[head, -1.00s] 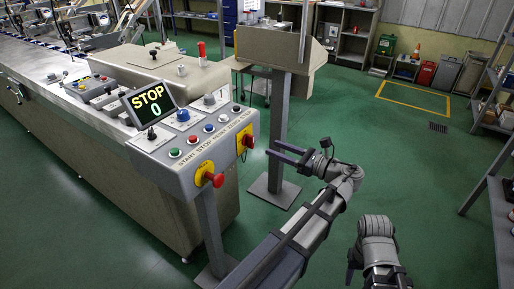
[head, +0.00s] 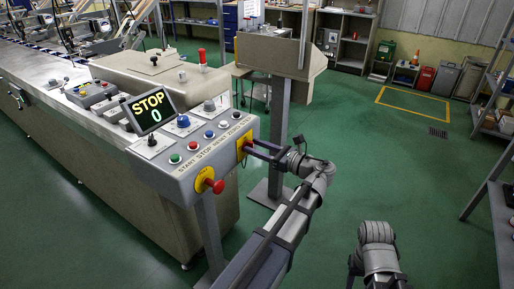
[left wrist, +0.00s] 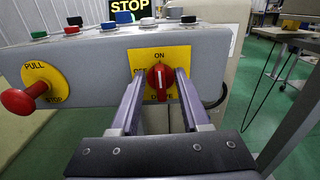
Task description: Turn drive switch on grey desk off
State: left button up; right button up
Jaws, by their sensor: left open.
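The drive switch is a red rotary knob (left wrist: 160,77) on a yellow plate (left wrist: 182,55) at the right end of the console's front face. Its white mark stands upright, toward ON at the top; OFF, at the left, is partly hidden. In the head view its yellow plate (head: 240,146) shows beside my fingertips. My left gripper (head: 251,149) is open, its two fingers on either side of the knob in the left wrist view (left wrist: 160,73). I cannot tell whether they touch it. My right arm (head: 377,248) is low at the right; its fingers cannot be made out.
A red pull-stop button (left wrist: 20,101) sticks out left of the switch. Coloured buttons (head: 209,134) and a screen reading STOP 0 (head: 149,109) are on the console top. A grey post (head: 279,135) stands behind my left gripper. The green floor at right is open.

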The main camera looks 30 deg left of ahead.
pick_arm(q)
jog(key=shift+c, duration=0.2)
grip_shut()
jog(key=shift+n, duration=0.4)
jog(key=shift+s+f+n+b, duration=0.2)
jog(key=shift+n, duration=2.55)
jog(key=shift+s+f+n+b, duration=0.25)
jog(key=shift+n, duration=2.55)
jog(key=shift+s+f+n+b, duration=0.2)
jog(key=shift+n, duration=2.55)
